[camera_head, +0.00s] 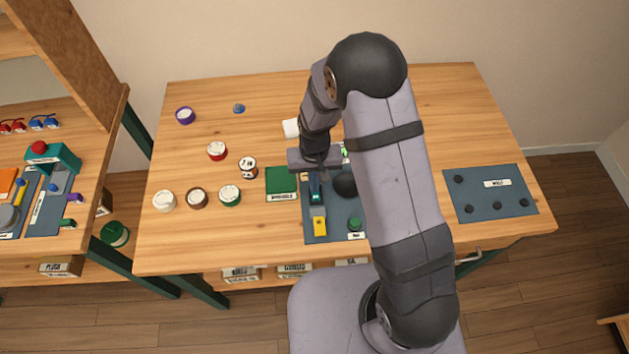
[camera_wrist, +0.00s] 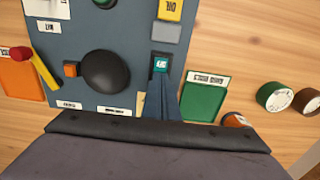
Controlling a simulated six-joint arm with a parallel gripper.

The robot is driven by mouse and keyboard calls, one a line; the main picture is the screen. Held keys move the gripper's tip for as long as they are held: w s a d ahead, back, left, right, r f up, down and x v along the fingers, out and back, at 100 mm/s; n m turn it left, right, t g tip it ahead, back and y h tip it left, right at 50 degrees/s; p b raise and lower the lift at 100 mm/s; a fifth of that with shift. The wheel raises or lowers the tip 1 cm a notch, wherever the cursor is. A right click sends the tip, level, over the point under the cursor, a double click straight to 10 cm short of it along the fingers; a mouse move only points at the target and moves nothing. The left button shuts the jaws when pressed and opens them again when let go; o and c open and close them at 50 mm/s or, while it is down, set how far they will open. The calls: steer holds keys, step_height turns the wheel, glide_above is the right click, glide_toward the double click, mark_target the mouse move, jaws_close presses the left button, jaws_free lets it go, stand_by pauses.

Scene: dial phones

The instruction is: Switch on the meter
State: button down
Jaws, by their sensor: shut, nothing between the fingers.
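A dark blue-grey panel (camera_head: 333,236) lies mid-table under my arm; it fills much of the wrist view (camera_wrist: 133,40). It carries a small teal labelled switch (camera_wrist: 160,64), a grey block (camera_wrist: 166,33), a yellow labelled block (camera_wrist: 170,10) and a black round knob (camera_wrist: 105,72) beside an orange square (camera_wrist: 71,69). I cannot tell which part is the meter; most labels are too small to read. My gripper (camera_wrist: 161,84) is shut and empty, pointing down with its tips right by the teal switch. I cannot tell if they touch. In the head view my gripper (camera_head: 315,195) hides part of the panel.
A green pad (camera_wrist: 203,100) lies beside the panel. Several round lidded tins, such as a green one (camera_head: 230,195), stand on the left. Another dark panel (camera_head: 490,195) with black knobs is at the right. A side bench (camera_head: 75,225) stands left. The table's back right is clear.

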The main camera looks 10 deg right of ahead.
steer(key=shift+f, duration=0.25)
steer(key=shift+s, duration=0.25)
stand_by(0.3)
steer(key=shift+s+r, duration=0.15)
steer(key=shift+s, duration=0.5)
steer(key=shift+w+r, duration=0.15)
